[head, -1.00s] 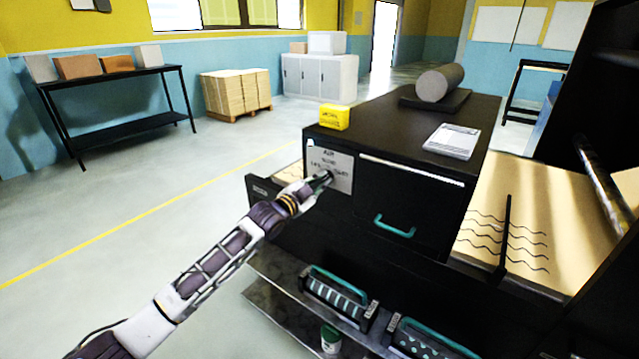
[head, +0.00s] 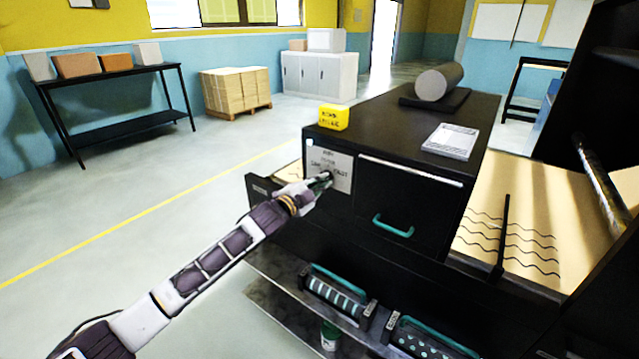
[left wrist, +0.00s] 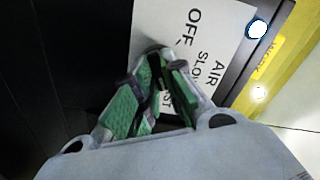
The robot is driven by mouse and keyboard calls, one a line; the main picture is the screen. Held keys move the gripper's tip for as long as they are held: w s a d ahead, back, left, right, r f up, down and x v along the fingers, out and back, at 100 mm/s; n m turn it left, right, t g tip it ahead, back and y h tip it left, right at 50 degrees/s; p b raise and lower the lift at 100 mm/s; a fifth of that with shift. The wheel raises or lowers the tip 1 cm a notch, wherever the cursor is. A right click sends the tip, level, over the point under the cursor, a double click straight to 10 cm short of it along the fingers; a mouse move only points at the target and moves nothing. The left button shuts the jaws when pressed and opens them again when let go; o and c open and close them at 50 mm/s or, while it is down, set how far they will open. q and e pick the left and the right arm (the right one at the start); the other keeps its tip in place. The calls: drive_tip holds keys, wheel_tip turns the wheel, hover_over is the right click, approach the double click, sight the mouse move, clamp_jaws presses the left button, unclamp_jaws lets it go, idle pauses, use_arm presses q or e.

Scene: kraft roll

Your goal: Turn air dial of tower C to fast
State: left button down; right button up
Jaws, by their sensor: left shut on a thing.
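The air plate (head: 343,165) is a pale panel on the front of a black machine cabinet (head: 400,170). In the left wrist view the air plate (left wrist: 212,28) reads AIR, OFF, SLOW and a partly covered word ending in ST. My left gripper (head: 327,180) is at the plate. In the left wrist view its green-padded fingers (left wrist: 158,75) are closed together in front of the plate, around the place of the dial. The dial is mostly hidden by the fingers, so I cannot tell where it points. My right gripper is not in view.
A yellow block (head: 334,118), a white paper stack (head: 451,141) and a grey roll (head: 439,82) on a dark base sit on top of the cabinet. A teal handle (head: 393,227) is on its front. Patterned rollers (head: 337,295) lie on a low shelf. The floor at left is clear.

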use_arm(q)
drive_tip(key=c, duration=1.5)
unclamp_jaws()
drive_tip(key=shift+s, duration=0.15)
drive_tip(key=v, duration=1.1)
drive_tip(key=shift+s+a, duration=0.25)
drive_tip(key=shift+s, duration=0.05)
drive_tip(key=shift+n, duration=0.5)
